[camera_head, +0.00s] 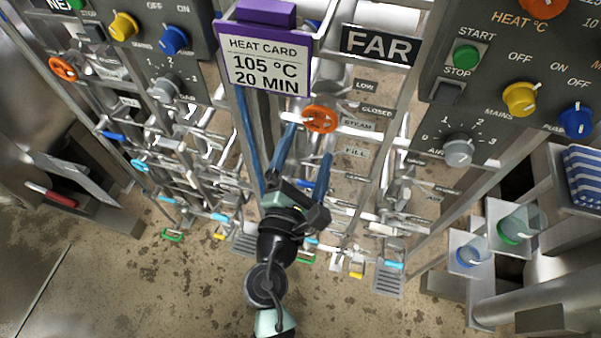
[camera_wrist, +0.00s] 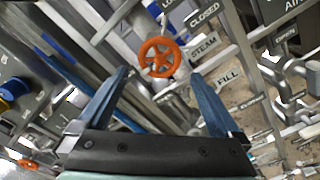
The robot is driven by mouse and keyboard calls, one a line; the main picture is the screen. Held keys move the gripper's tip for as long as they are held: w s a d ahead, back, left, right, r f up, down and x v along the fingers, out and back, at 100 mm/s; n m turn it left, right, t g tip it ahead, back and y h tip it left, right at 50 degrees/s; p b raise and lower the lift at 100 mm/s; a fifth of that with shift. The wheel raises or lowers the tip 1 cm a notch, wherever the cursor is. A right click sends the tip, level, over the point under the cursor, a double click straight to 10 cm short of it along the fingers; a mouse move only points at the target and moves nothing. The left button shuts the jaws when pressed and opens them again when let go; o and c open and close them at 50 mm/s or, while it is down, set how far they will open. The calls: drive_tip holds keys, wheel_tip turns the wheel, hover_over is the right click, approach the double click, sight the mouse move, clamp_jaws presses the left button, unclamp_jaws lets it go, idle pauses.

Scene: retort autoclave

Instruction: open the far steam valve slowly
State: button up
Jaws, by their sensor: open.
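The far steam valve is an orange handwheel (camera_head: 319,118) beside the STEAM label (camera_head: 358,125), below and left of the FAR sign (camera_head: 380,46). It also shows whole in the wrist view (camera_wrist: 160,56), just beyond the fingertips. My gripper (camera_head: 310,140) is open, with two blue fingers pointing up toward the wheel. In the wrist view the fingers (camera_wrist: 158,76) stand apart, with the wheel roughly centred beyond the gap. Nothing is between them. I cannot tell whether a fingertip touches the rim.
A purple-topped heat card (camera_head: 264,66) reads 105 °C, 20 MIN and hangs above and left of the wheel. Pipes and the FILL label (camera_head: 357,152) crowd the area. Another orange handwheel (camera_head: 63,68) is far left. A control panel (camera_head: 510,80) stands at right.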

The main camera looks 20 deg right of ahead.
drive_tip(key=b+v, duration=0.1)
drive_tip(key=v, duration=0.4)
idle(0.5)
